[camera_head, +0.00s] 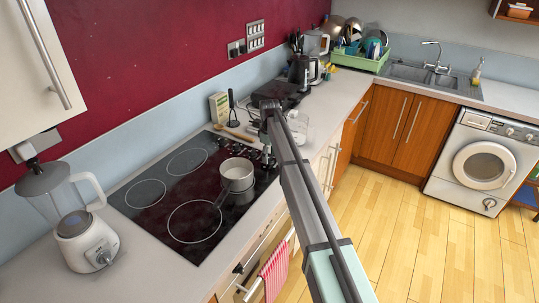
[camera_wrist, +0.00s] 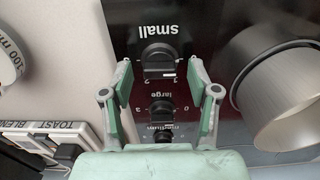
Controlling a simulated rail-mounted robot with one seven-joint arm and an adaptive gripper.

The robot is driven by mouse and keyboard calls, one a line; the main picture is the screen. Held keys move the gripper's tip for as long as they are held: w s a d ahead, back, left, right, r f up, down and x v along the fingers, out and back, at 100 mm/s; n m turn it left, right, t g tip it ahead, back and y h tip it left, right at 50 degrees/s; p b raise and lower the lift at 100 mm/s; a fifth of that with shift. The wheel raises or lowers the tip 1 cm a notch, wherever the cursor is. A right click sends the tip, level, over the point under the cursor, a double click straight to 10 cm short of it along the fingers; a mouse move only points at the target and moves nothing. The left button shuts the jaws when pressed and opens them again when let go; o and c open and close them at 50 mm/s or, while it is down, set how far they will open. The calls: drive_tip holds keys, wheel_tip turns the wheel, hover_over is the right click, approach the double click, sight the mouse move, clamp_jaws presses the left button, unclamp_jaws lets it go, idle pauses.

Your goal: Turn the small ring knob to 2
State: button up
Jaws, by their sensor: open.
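The small ring knob (camera_wrist: 158,58) is black and round with a raised grip bar, below the white word "small" on the dark hob panel in the wrist view. Small white digits sit around it, and its exact setting is hard to read. My gripper (camera_wrist: 160,72) is open, with one fingertip on each side of the knob. I cannot tell whether either fingertip touches it. The knob marked "large" (camera_wrist: 160,108) lies nearer the palm. In the head view my gripper (camera_head: 268,148) is at the hob's right end, with the knob hidden from clear sight.
A pot (camera_head: 237,174) stands on the black hob (camera_head: 150,225), close to the gripper on the right in the wrist view (camera_wrist: 275,85). A third knob (camera_wrist: 165,138) is near the palm. A blender (camera_head: 80,225) stands far left. Several appliances stand beyond the hob.

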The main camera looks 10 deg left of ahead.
clamp_jaws()
drive_tip(key=shift+m, duration=0.4)
drive_tip(key=m+b, duration=0.2)
drive_tip(key=m, duration=0.2)
drive_tip(key=shift+f, duration=0.1)
drive_tip(key=m+b, duration=0.2)
drive_tip(key=m, duration=0.4)
drive_tip(key=shift+m, duration=0.4)
drive_tip(key=m+b, duration=0.1)
drive_tip(key=m, duration=0.5)
drive_tip(key=m+b, duration=0.1)
drive_tip(key=m, duration=0.5)
